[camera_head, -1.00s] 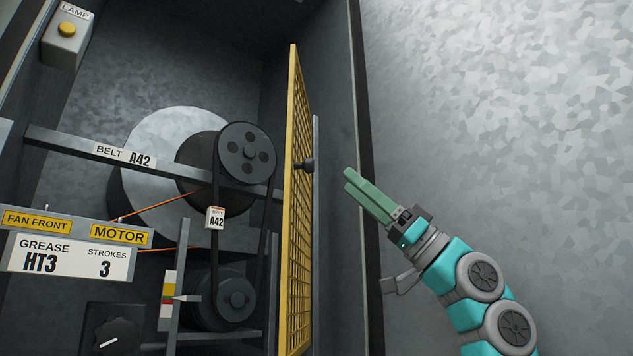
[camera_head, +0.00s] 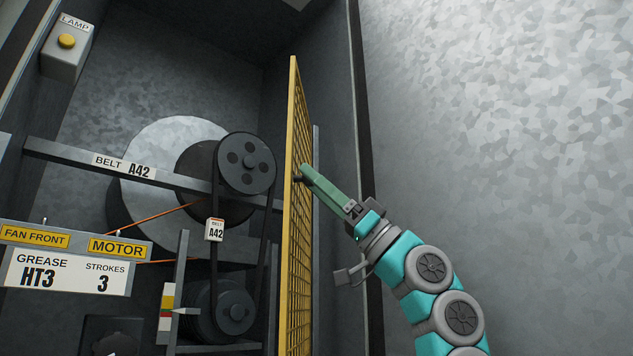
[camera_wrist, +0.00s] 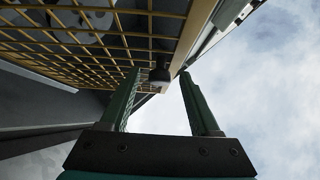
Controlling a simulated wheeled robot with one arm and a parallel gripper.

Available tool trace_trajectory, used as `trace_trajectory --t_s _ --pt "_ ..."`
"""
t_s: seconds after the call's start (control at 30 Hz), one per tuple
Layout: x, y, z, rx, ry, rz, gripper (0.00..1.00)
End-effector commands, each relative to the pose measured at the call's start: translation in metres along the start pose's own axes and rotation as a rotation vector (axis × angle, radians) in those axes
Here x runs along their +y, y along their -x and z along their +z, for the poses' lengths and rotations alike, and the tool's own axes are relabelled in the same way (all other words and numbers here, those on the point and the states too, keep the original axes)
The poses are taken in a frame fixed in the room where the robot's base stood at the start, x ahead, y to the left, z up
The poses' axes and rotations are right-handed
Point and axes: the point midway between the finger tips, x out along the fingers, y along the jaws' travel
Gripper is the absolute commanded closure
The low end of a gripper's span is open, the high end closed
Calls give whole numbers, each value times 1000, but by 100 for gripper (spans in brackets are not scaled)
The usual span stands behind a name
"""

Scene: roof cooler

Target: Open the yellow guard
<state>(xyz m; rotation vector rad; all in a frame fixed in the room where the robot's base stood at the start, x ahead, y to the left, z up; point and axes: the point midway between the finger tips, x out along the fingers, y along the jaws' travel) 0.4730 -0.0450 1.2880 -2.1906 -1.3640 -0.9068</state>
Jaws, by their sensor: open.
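The yellow guard (camera_head: 297,215) is a mesh panel in a yellow frame, seen nearly edge-on in the head view. It stands swung out to the right of the belt and pulleys. A dark round knob (camera_wrist: 159,75) sticks out from the guard near its frame edge. My gripper (camera_head: 304,174) is at the knob in the head view and hides most of it. In the wrist view my two green fingers (camera_wrist: 163,80) are apart, with the knob beyond and between their tips, nearer the left one. I cannot tell whether they touch it.
Behind the guard are an upper pulley (camera_head: 246,163), a belt and a lower pulley (camera_head: 234,311). A label plate (camera_head: 68,271) hangs at the left, and a lamp box (camera_head: 66,47) is at upper left. The cabinet's right side (camera_head: 500,130) is bare.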

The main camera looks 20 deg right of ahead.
Motion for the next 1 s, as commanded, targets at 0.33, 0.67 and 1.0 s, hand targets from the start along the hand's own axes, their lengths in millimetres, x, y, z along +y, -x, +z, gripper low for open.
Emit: trace_trajectory --t_s 0.33,0.67,1.0 --pt "0 0 0 0 -1 0 52" --pt "0 0 0 0 -1 0 89" --pt "1 0 0 0 -1 1 100"
